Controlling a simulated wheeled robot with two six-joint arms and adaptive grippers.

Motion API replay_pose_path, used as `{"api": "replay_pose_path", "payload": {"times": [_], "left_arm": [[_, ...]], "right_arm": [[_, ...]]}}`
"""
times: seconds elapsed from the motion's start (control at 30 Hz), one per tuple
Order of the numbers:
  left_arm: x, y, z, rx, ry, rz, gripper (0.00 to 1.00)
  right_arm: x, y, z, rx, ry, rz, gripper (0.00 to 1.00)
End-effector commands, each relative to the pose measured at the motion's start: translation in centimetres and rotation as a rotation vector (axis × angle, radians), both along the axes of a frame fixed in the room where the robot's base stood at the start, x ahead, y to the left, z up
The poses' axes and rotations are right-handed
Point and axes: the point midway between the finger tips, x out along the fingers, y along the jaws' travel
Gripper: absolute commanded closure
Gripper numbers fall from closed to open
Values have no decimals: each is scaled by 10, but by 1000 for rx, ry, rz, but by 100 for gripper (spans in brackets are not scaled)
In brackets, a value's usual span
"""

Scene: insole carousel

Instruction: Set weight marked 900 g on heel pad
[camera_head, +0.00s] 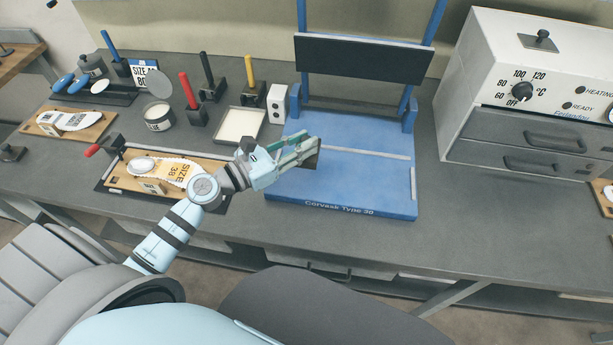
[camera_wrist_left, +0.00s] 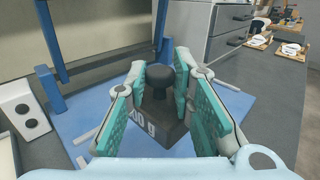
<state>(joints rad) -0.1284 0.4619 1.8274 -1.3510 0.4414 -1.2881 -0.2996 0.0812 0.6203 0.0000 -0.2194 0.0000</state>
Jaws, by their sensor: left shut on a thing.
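My left gripper (camera_head: 303,148) is over the blue press base and shut on a dark weight (camera_head: 313,160). In the left wrist view the weight (camera_wrist_left: 160,132) is a dark block with a round black knob between the green finger pads. Its white marking is partly hidden and ends in "0 g". A "SIZE 38" insole (camera_head: 178,172) lies on a wooden board (camera_head: 122,182) in a dark frame at front left. A white oval pad (camera_head: 141,164) sits at its left end. My right gripper is not in view.
The blue press (camera_head: 350,200) stands mid-bench, with a white oven (camera_head: 500,90) to its right. Behind the board stand a tin (camera_head: 158,117), red (camera_head: 188,92) and black handled tools, and a white tray (camera_head: 240,124). A second insole board (camera_head: 68,122) lies farther left.

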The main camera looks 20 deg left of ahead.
Motion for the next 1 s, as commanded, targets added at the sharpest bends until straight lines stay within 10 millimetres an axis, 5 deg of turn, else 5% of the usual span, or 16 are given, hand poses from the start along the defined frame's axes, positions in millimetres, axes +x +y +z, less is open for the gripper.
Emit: {"api": "replay_pose_path", "payload": {"times": [0.1, 0.43, 0.87, 0.9, 1.0], "left_arm": [[0, -1, -35, -2, -3, -1, 100], [1, -1, -80, -1, -4, -2, 100], [0, -1, -87, 0, -6, -3, 100], [0, -1, -89, 1, -3, -2, 77], [0, -1, -88, 1, -3, -2, 61]], "right_arm": [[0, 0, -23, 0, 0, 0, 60], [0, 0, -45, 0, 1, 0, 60], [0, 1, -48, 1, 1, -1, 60], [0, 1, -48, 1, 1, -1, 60], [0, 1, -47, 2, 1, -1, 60]]}}
